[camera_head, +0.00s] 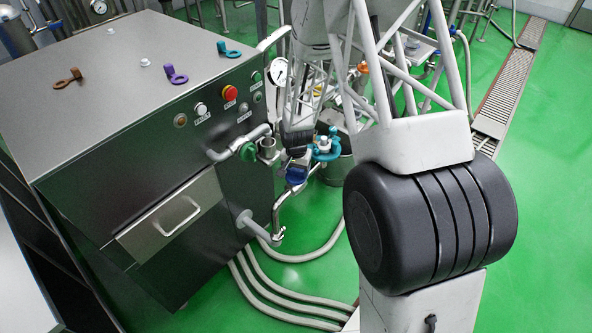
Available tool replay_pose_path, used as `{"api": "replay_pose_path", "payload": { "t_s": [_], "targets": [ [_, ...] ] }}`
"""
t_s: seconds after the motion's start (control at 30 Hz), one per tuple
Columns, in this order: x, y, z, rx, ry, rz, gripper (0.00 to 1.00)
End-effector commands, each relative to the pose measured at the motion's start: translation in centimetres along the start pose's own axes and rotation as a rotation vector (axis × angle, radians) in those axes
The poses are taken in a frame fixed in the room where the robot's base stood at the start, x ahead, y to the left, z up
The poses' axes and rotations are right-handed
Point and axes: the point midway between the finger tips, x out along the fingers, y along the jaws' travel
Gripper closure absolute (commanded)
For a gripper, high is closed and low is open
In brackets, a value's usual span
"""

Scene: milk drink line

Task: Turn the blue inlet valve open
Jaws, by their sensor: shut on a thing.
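The blue inlet valve (297,176) sits on the steel pipework just right of the steel cabinet, above a bent pipe. My gripper (297,157) comes down from above and is shut on the blue valve's handle. The fingertips are small and partly hidden by my own arm, so the exact grip and the handle's angle are hard to make out.
A teal valve (327,149) stands close on the right of my gripper, and a green valve (249,152) on the left. The steel cabinet (150,95) carries a red button (230,92) and loose handles on top. Hoses (290,304) run along the green floor.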

Motion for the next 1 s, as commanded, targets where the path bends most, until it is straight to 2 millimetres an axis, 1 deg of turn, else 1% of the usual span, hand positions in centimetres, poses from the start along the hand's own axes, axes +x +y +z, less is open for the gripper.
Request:
{"api": "replay_pose_path", "payload": {
  "t_s": [1.0],
  "targets": [
    [-0.04, 0.00, 0.01, -0.953, 0.000, 0.000, 0.51]
  ]
}}
